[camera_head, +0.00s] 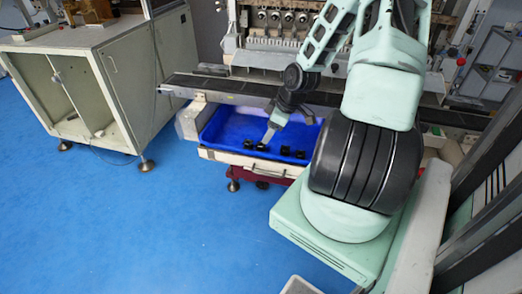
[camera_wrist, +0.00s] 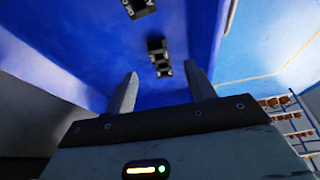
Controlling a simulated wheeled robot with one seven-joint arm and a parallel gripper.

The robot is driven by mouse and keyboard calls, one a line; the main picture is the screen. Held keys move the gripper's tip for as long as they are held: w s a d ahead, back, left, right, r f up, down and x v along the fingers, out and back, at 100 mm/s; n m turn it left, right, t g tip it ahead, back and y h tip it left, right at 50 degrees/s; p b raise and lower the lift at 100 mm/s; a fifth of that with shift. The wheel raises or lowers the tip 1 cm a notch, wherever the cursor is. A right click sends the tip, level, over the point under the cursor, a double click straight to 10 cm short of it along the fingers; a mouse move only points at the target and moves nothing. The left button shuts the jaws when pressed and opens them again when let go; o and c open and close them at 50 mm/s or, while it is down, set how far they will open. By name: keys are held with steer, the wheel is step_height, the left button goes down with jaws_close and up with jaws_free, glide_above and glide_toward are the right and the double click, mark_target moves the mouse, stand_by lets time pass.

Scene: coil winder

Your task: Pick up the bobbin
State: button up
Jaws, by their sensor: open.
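Several small black bobbins stand in a row along the near side of a blue tray (camera_head: 222,125) in the head view. The leftmost bobbin (camera_head: 249,144) and the one beside it (camera_head: 262,147) are closest to my gripper (camera_head: 268,136), which points down into the tray. In the wrist view my gripper (camera_wrist: 160,82) is open and empty, its two fingers apart. One dark bobbin (camera_wrist: 163,68) shows in the gap near the fingertips, with another dark piece (camera_wrist: 157,46) close behind it. A third (camera_wrist: 138,8) is at the top edge. I cannot tell the exact height of the fingertips.
The tray rests in a pale holder (camera_head: 235,160) in front of the winding machine (camera_head: 285,20). A dark rail (camera_head: 225,84) runs above the tray's back edge. A pale cabinet (camera_head: 110,90) stands left. The blue floor (camera_head: 120,230) is clear.

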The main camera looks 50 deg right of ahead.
mark_target(261, 147)
steer(key=shift+x, duration=3.55)
steer(key=shift+d, duration=0.15)
steer(key=c, duration=1)
